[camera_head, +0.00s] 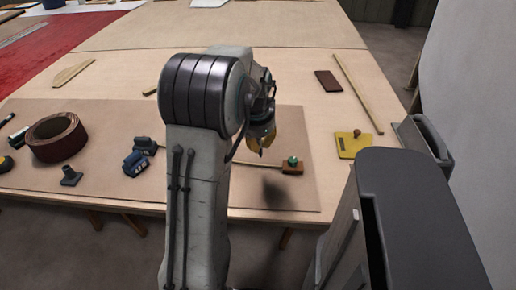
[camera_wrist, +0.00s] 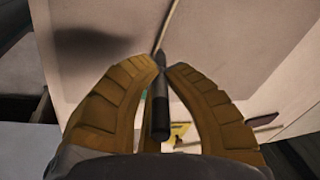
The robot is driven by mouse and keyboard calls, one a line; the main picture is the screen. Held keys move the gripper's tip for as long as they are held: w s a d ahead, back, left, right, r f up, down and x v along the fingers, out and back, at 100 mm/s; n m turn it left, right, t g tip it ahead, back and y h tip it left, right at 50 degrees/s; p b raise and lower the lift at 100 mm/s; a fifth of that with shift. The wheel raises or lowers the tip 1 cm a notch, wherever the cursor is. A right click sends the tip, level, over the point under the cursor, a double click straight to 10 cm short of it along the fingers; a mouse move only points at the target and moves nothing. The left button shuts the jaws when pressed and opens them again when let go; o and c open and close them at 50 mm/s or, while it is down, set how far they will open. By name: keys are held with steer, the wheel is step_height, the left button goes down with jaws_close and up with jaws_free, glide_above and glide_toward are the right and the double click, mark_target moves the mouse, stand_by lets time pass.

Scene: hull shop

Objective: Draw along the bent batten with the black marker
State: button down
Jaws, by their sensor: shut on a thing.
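My gripper (camera_head: 262,143) hangs above the brown sheet near the table's front edge. In the wrist view its yellow fingers (camera_wrist: 163,72) are shut on a slim black marker (camera_wrist: 160,112). In the head view I cannot make out the marker. The bent batten (camera_head: 250,164) is a thin pale strip on the sheet, partly hidden behind my arm. A brown block with a green knob (camera_head: 292,166) stands at its right end. Blue-grey weights (camera_head: 136,162) stand near its left part. In the wrist view a pale strip (camera_wrist: 169,22) runs beyond the fingertips. The gripper's shadow lies apart, on the sheet.
A brown tape roll (camera_head: 56,137) and a small dark block (camera_head: 70,176) lie at left. A yellow plate with a knob (camera_head: 353,144), a dark red block (camera_head: 328,81) and a long wooden strip (camera_head: 352,95) lie at right. The far tabletop is mostly clear.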

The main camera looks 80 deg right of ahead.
mark_target(249, 174)
steer(key=shift+w+d, duration=0.15)
steer(key=shift+f, duration=0.15)
steer(key=shift+f+b, duration=2.1)
steer(key=shift+f, duration=0.35)
steer(key=shift+f+b, duration=0.3)
steer(key=shift+f, duration=0.05)
stand_by(0.6)
steer(key=shift+w, duration=0.1)
steer(key=shift+w, duration=0.4)
steer(key=shift+w, duration=0.25)
steer(key=shift+w, duration=0.55)
steer(key=shift+w, duration=0.2)
